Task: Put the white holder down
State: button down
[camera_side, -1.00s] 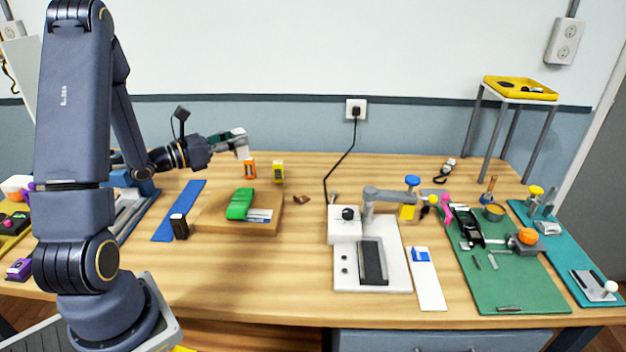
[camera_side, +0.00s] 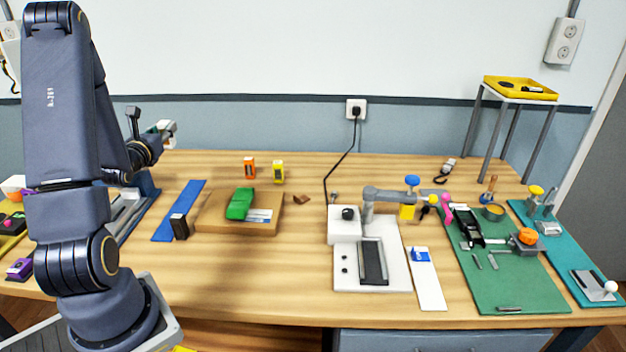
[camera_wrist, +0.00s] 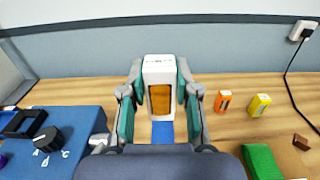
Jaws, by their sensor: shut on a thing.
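My gripper (camera_wrist: 160,92) is shut on the white holder (camera_wrist: 160,66), with one teal-padded finger against each side of it. The holder is an upright white block with an orange-brown panel or opening in its face; I cannot tell which. In the side view the gripper (camera_side: 163,130) is at the far left, raised above the back edge of the table, and the holder (camera_side: 169,125) shows only as a small pale shape at its tip. The holder appears clear of the tabletop.
A blue strip (camera_side: 180,211) lies on the table, with a small black block (camera_side: 179,227) at its edge. Orange (camera_side: 249,167) and yellow (camera_side: 278,171) boxes stand behind. Bare table lies around these boxes.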

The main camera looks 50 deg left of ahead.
aim_at(167, 146)
notch_tip(167, 146, down, 5)
jog(key=shift+r, duration=0.1)
jog(key=shift+w+a+f, duration=0.1)
jog(key=shift+a+f, duration=0.05)
jog(key=shift+f, duration=0.15)
jog(key=shift+w+a+f, duration=1.55)
jog(key=shift+a+f, duration=0.15)
jog(key=shift+f, duration=0.45)
jog(key=shift+w+a+f, duration=1.5)
jog(key=shift+a+f, duration=0.2)
jog(key=shift+f, duration=0.5)
jog(key=shift+w+a+f, duration=1.55)
jog(key=shift+a+f, duration=0.15)
jog(key=shift+f, duration=0.45)
jog(key=shift+f, duration=0.25)
jog(key=shift+f, duration=0.25)
jog(key=c, duration=0.9)
grip_release()
jog(key=shift+o, duration=0.2)
